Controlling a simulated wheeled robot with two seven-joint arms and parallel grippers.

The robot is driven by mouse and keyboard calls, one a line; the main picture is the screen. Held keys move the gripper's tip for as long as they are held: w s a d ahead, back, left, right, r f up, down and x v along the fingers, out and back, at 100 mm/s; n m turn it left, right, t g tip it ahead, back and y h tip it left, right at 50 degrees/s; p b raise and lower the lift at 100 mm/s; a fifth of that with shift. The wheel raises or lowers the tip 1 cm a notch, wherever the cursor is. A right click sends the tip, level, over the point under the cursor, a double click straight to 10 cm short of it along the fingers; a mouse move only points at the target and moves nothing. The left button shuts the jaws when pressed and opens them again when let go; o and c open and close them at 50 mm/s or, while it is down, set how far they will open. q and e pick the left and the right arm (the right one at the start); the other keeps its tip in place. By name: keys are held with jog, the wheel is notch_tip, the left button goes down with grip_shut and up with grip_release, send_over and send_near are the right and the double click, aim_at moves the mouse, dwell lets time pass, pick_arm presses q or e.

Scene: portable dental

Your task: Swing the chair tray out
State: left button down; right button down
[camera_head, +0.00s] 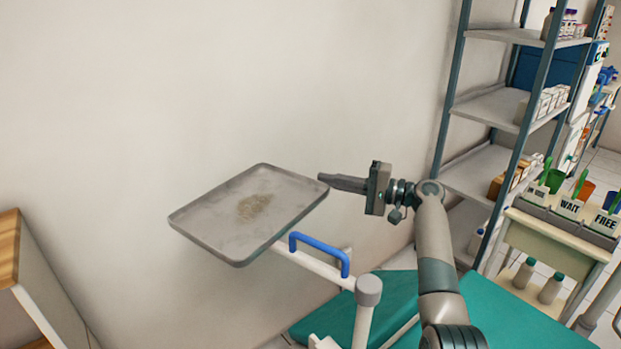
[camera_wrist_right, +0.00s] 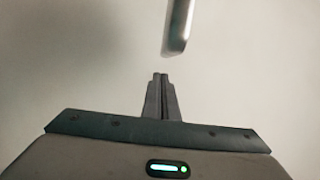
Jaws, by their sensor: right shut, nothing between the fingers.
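The chair tray (camera_head: 215,208) is a flat grey metal tray with a raised rim and a brownish stain in its middle. It sits on a pale arm (camera_head: 310,265) that carries a blue handle (camera_head: 320,248) and joins a grey-capped post. My right gripper (camera_head: 322,178) is shut and empty, with its fingertips close to the tray's right corner; I cannot tell whether they touch. In the right wrist view the shut fingers (camera_wrist_right: 159,78) point towards the tray's edge (camera_wrist_right: 178,35), with a small gap showing. My left gripper is not in view.
A teal chair (camera_head: 510,310) lies below my right arm. Metal shelves (camera_head: 505,108) with boxes and bottles stand at the right, beside a cart (camera_head: 560,240) with labelled bins. A wooden-topped cabinet (camera_head: 10,250) is at the left. Bare wall (camera_head: 250,80) stands behind the tray.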

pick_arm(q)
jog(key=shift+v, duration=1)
pick_arm(e)
jog(key=v, duration=0.6)
jog(key=shift+s+d, duration=0.2)
jog(key=shift+d, duration=0.15)
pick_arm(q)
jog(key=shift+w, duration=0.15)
